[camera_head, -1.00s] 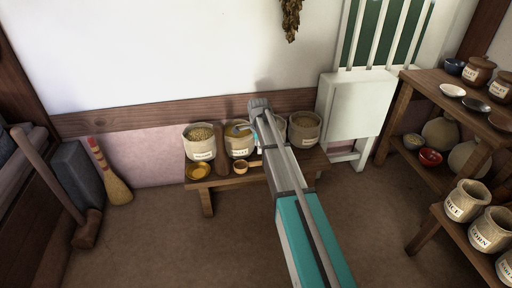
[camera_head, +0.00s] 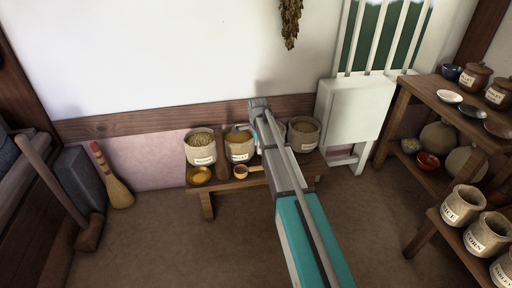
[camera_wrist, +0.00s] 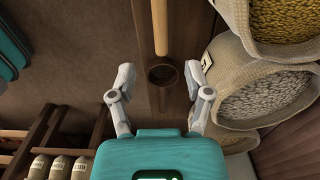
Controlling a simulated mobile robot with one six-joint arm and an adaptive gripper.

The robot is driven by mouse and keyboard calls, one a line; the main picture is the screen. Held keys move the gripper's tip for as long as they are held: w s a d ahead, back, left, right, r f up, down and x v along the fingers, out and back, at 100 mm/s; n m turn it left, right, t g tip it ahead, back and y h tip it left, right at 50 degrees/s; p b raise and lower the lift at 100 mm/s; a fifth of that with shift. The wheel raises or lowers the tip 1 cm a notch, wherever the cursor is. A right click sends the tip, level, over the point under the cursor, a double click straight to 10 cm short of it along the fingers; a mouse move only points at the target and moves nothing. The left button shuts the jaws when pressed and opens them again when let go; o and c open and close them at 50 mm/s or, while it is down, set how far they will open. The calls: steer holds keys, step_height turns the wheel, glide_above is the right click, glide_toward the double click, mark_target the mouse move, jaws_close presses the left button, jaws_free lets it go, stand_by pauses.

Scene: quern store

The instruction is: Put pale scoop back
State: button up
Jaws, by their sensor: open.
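A pale wooden scoop (camera_head: 241,172) lies on the low bench, its cup toward the left and its handle toward my arm. In the wrist view a pale handle (camera_wrist: 160,25) comes in from the top and stops near a dark round cup or ring (camera_wrist: 162,75) on the bench. I take this handle to be the scoop's; its cup is out of that view. My gripper (camera_wrist: 166,68) is open, its fingers apart on either side of the dark round thing, holding nothing.
Grain sacks (camera_head: 201,149) stand along the back of the bench (camera_head: 208,203), close to the right finger in the wrist view. Shelves with labelled jars (camera_head: 463,205) stand at the right. The floor in front is clear.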

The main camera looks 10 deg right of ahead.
steer(key=s+n, duration=1.8)
steer(key=s, duration=1.1)
steer(key=shift+a, duration=0.45)
steer(key=shift+r, duration=0.1)
